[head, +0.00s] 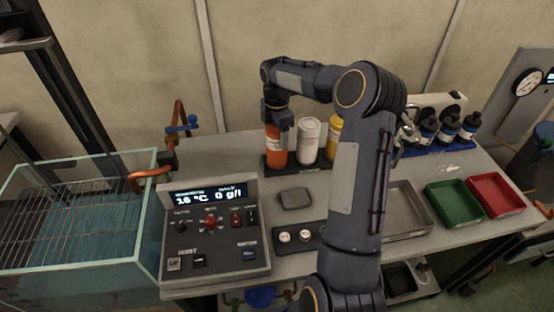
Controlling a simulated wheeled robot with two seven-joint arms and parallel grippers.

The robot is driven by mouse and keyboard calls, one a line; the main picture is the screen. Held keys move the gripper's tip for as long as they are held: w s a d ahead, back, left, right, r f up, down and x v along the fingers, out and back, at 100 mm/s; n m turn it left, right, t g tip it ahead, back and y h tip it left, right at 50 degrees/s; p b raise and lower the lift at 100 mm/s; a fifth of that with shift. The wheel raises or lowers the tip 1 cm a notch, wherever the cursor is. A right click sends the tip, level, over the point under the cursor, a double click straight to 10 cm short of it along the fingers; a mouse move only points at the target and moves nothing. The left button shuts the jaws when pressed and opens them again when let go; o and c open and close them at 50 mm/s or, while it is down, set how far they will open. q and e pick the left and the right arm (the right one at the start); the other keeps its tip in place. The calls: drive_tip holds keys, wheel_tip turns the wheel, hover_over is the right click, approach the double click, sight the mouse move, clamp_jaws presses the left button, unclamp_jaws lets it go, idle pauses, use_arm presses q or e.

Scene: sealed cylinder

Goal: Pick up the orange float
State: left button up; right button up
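The orange float (273,147) stands upright at the left end of a black holder (276,170) at the back of the bench. A white float (309,141) and a yellow one (333,132) stand to its right. My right arm arches over the bench, and my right gripper (279,118) points down at the top of the orange float. It hides the float's top and right edge. I cannot tell whether the fingers touch the float or are closed. My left gripper is out of view.
A control panel (213,228) with a lit display stands front left beside a glass tank (75,215). A dark grey pad (295,198) lies mid-bench. Green (453,202) and red (495,195) trays and several dark bottles (448,131) are at right. My arm hides the bench middle.

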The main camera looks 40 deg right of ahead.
drive_tip(key=c, duration=0.9)
drive_tip(key=shift+c, duration=0.4)
drive_tip(key=shift+r, duration=0.1)
